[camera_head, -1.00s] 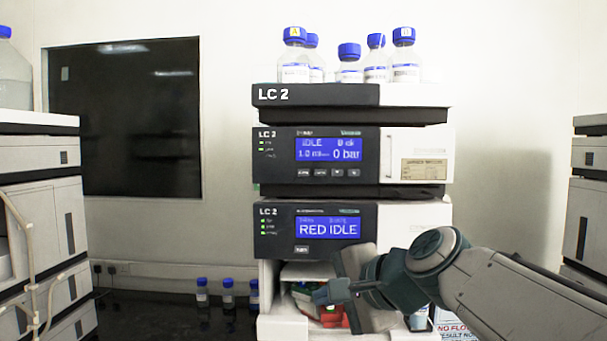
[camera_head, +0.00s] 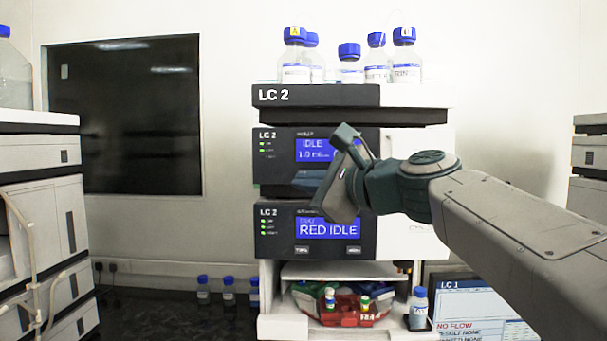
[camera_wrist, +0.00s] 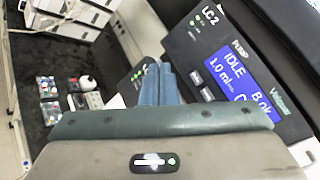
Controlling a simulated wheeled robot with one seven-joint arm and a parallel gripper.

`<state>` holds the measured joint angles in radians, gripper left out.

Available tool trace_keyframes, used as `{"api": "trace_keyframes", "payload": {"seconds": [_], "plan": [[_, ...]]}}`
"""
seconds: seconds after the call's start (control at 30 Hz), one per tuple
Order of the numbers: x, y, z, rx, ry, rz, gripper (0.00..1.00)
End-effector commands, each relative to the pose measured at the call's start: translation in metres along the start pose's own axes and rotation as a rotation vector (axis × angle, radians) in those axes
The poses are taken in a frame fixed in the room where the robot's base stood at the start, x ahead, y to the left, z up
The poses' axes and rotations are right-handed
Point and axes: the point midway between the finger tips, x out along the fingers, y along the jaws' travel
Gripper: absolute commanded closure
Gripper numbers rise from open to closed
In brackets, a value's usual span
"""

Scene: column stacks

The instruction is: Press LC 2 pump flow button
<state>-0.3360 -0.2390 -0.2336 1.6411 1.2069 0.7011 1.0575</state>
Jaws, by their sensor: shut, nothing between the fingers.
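The LC 2 pump module (camera_head: 280,165) is the upper dark panel of the middle stack. Its blue display (camera_head: 312,150) reads IDLE and 1.0 ml, with the right part covered by my gripper (camera_head: 348,160). In the wrist view the pump display (camera_wrist: 240,85) shows IDLE and 1.0 ml, with small grey buttons (camera_wrist: 196,78) along its edge. Their labels are too small to read. My gripper's fingers (camera_wrist: 160,75) are shut and empty, left of those buttons in the wrist view. In the head view the gripper hides part of the button row. I cannot tell whether the fingertips touch the panel.
Below is a second LC 2 module (camera_head: 280,232) whose display reads RED IDLE. An open bay beneath holds a red and green carousel (camera_head: 345,305). Bottles (camera_head: 350,65) with blue caps stand on top. An LC 1 screen (camera_head: 480,305) is at lower right.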

Motion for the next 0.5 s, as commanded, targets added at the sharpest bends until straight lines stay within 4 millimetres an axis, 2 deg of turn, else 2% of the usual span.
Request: {"api": "trace_keyframes", "payload": {"seconds": [0.5], "plan": [[0.047, -0.035, -0.034, 0.0, 0.003, 0.0, 1.0]]}}
